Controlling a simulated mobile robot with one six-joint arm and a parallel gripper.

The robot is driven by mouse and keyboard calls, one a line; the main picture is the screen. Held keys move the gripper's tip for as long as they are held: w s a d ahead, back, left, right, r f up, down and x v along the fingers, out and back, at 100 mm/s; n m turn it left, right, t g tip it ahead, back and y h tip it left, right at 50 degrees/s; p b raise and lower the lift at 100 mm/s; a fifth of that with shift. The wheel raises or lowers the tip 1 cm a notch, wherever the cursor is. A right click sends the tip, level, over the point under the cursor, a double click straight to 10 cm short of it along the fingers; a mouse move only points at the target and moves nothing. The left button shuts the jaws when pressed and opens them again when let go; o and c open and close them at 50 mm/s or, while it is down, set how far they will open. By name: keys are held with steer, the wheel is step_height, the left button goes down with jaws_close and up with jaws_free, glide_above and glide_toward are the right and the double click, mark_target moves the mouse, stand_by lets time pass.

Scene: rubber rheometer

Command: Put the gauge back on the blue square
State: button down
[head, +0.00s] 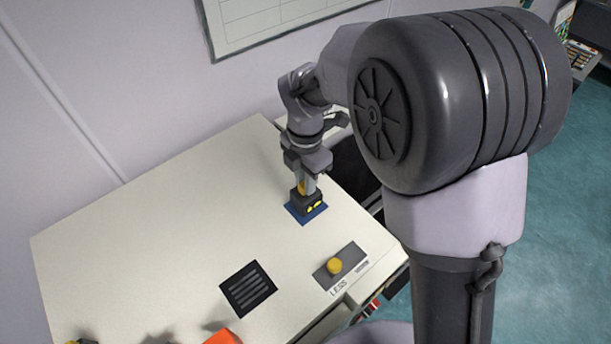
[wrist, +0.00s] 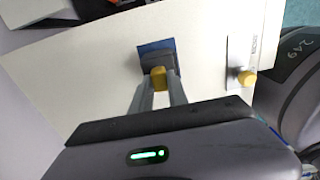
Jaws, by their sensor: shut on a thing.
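The gauge (head: 313,205) is a small dark block with yellow parts. It stands at the blue square (head: 306,219) on the pale tabletop, with blue showing around its base; whether it rests fully on the square I cannot tell. My gripper (head: 303,187) points down from above and is shut on the gauge's yellow upper part. In the wrist view the two fingers close on the yellow grip (wrist: 158,77), with the dark gauge body (wrist: 157,60) beyond it. The blue square (wrist: 156,44) shows past the body's far edge there.
A grey panel with a yellow knob (head: 335,266) lies near the table's right edge. A black slotted plate (head: 248,288) is left of it. An orange object (head: 222,338) shows at the bottom edge. The table's left and middle are clear. A wall stands behind.

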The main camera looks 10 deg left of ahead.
steer(key=shift+r+p, duration=0.15)
steer(key=shift+p, duration=0.15)
stand_by(0.6)
steer(key=shift+f+b, duration=0.3)
steer(key=shift+f, duration=0.4)
steer(key=c, duration=1.2)
jaws_free()
steer(key=shift+r, duration=0.1)
step_height(320, 180, up, 6)
steer(key=p, duration=0.5)
steer(key=shift+r+p, duration=0.15)
steer(key=shift+p, duration=0.25)
